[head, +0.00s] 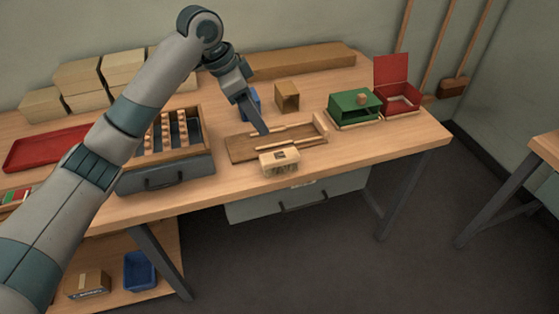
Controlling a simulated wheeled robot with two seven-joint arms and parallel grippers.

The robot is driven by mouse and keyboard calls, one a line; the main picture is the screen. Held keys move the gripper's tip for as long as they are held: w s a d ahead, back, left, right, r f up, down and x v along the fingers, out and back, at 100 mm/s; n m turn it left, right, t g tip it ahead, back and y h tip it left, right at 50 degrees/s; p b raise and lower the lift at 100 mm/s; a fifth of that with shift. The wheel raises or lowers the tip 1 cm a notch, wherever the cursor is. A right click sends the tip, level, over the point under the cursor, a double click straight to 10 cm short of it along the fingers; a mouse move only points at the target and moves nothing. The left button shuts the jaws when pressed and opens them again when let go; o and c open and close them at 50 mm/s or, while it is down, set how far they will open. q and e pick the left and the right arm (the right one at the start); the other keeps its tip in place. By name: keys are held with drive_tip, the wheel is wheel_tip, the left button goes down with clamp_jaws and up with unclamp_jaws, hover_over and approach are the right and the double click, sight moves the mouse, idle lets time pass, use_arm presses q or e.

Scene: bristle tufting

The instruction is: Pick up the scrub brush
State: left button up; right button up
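A small pale wooden block with a dark patch on top (280,161) sits near the table's front edge; it looks like the scrub brush, but its bristles are too small to make out. It stands just in front of a flat wooden tray (240,149). My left arm reaches in from the left, and my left gripper (262,130) points down over the tray, behind and to the left of the block, apart from it. Its fingers are seen edge-on, so their opening does not show. My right gripper is not in view.
A grey drawer box with pegs (165,176) stands left of the tray. A small brown block (287,97) is behind it. A green box (355,104) and an open red box (398,88) stand to the right. The table's front right is clear.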

use_arm(q)
drive_tip(key=p, duration=0.2)
hover_over(281, 154)
drive_tip(key=a, duration=0.2)
drive_tip(key=f, duration=1)
drive_tip(key=shift+s+a+f, duration=0.1)
drive_tip(key=shift+s+f, duration=0.05)
drive_tip(key=shift+s, duration=0.25)
drive_tip(key=shift+f, duration=0.35)
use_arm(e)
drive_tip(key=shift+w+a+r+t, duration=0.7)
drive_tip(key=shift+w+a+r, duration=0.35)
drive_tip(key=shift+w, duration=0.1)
